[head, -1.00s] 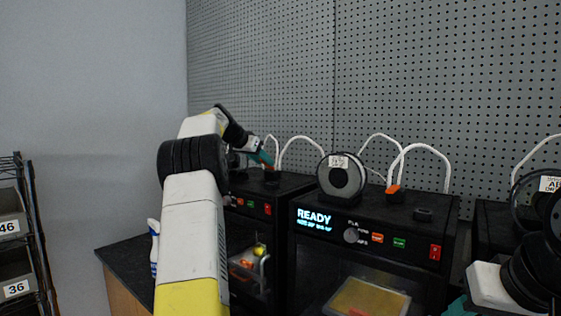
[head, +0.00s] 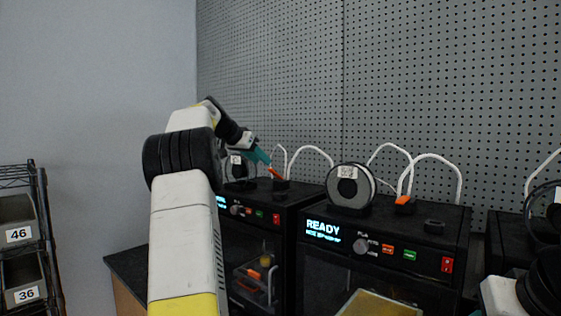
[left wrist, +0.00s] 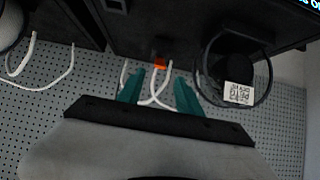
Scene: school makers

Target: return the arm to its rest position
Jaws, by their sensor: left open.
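My left arm reaches up and over the left printer (head: 257,217). My left gripper (head: 264,157) is above the back of that printer, near a small orange piece (head: 275,173) at its top. In the left wrist view the teal fingers (left wrist: 158,92) are spread apart with nothing held between them. The orange piece (left wrist: 160,63) shows just beyond the fingertips, with white tubes beside it. Whether the fingers touch the tubes is unclear. My right arm shows only in the bottom right corner of the head view; its fingers are almost wholly cut off.
A middle printer (head: 345,234) reads READY and carries a filament spool (head: 349,189), white tubes and an orange piece (head: 405,202). Another printer stands at the right. A pegboard (head: 440,90) is behind. A bin rack (head: 25,240) stands far left, with free space between.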

